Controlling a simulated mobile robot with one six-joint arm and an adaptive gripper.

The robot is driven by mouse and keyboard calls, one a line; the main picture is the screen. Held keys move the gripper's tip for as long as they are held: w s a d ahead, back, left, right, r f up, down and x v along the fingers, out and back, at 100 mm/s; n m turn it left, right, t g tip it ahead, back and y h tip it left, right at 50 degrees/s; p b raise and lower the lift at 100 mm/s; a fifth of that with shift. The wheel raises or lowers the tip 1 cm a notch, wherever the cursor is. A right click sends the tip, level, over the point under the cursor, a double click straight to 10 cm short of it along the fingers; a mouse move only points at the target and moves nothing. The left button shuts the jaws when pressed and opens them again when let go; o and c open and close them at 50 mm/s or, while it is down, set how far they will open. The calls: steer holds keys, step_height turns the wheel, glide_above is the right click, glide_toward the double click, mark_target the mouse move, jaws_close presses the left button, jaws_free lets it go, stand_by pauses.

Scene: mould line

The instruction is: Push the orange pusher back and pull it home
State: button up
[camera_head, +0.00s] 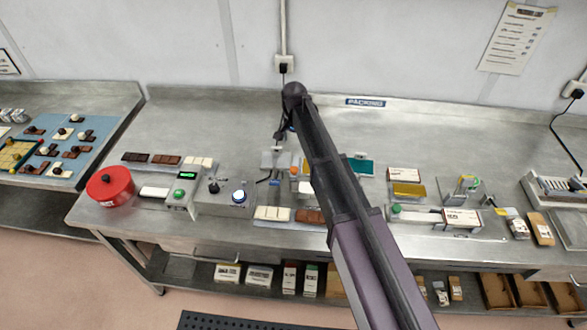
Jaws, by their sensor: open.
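A small orange part (294,171), which looks like the orange pusher, stands in the middle of the bench among small grey and blue machine parts, just left of my arm. My arm rises from the lower right to a dark elbow and hides part of the bench there. My gripper (280,136) shows small and dark below the elbow, behind the orange part and above the bench. It is open and appears empty, apart from the pusher. Its fingers are too small to make out clearly.
Left of the pusher are a grey box with a blue-ringed button (239,197), a green-button box (182,190) and a red round pot (110,186). A yellow-topped block (408,190) stands right of my arm. The bench's back strip is mostly clear.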

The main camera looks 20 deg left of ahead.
mark_target(294, 168)
steer(key=shift+f+b, duration=6.5)
steer(key=shift+f, duration=0.15)
